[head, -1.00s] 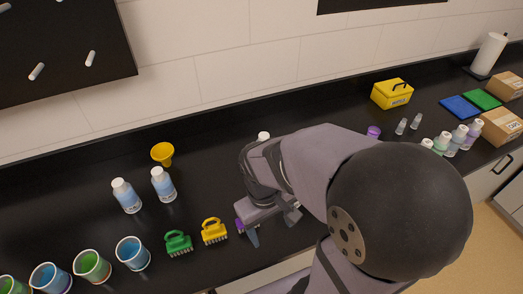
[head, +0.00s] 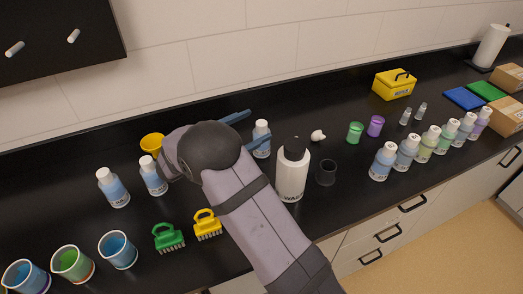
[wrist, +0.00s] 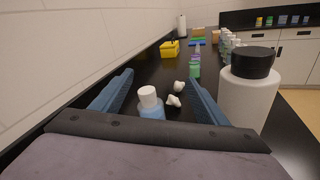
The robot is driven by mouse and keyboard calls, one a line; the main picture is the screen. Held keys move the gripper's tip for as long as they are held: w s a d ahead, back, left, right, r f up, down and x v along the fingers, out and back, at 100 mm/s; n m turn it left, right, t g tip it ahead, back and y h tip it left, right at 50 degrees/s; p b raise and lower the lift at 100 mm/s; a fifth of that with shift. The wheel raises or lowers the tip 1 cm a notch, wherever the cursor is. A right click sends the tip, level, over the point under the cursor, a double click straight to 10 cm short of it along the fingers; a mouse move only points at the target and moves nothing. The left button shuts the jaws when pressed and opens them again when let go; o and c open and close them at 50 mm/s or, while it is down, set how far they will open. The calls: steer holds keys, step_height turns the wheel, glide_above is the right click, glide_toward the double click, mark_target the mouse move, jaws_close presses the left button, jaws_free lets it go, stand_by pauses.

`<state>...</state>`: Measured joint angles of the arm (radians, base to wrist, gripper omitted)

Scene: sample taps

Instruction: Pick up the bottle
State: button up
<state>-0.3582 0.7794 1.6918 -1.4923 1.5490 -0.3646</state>
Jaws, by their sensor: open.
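A small bottle (head: 262,150) with a white cap and blue contents stands upright on the black counter, behind my arm in the head view. It also shows in the wrist view (wrist: 150,104), between the two blue fingers and close to the palm. My gripper (head: 260,122) is open, its fingers stretching to the right on either side of the bottle; it also shows in the wrist view (wrist: 160,76). I see no finger closed on the bottle. Its lower part is hidden by the gripper body in the wrist view.
A large white wash bottle (head: 292,172) with a black cap stands close to the right finger. A white stopper (head: 318,135), a dark cup (head: 326,172) and green and purple jars lie beyond. Two similar bottles (head: 113,187) and a yellow funnel (head: 152,144) are at left.

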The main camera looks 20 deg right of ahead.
steer(key=f+n, duration=0.1)
steer(key=f, duration=0.2)
steer(key=w+a+f+n+t+b, duration=0.1)
steer(key=f+n, duration=0.1)
steer(key=f, duration=0.2)
steer(key=w+f+n, duration=0.1)
steer(key=f, duration=0.3)
steer(key=shift+w+a+b, duration=0.2)
steer(key=shift+b, duration=0.2)
steer(key=shift+w+d+r+p, duration=0.15)
steer(key=shift+w+d+p, duration=0.1)
steer(key=shift+d+p, duration=0.35)
steer(key=shift+w+d, duration=0.15)
steer(key=shift+d, duration=0.3)
steer(key=shift+p+x, duration=1.35)
steer(key=shift+x, duration=0.85)
steer(key=shift+w+d+r, duration=0.1)
steer(key=shift+w+d, duration=0.15)
steer(key=shift+d, duration=0.05)
steer(key=c, duration=1.3)
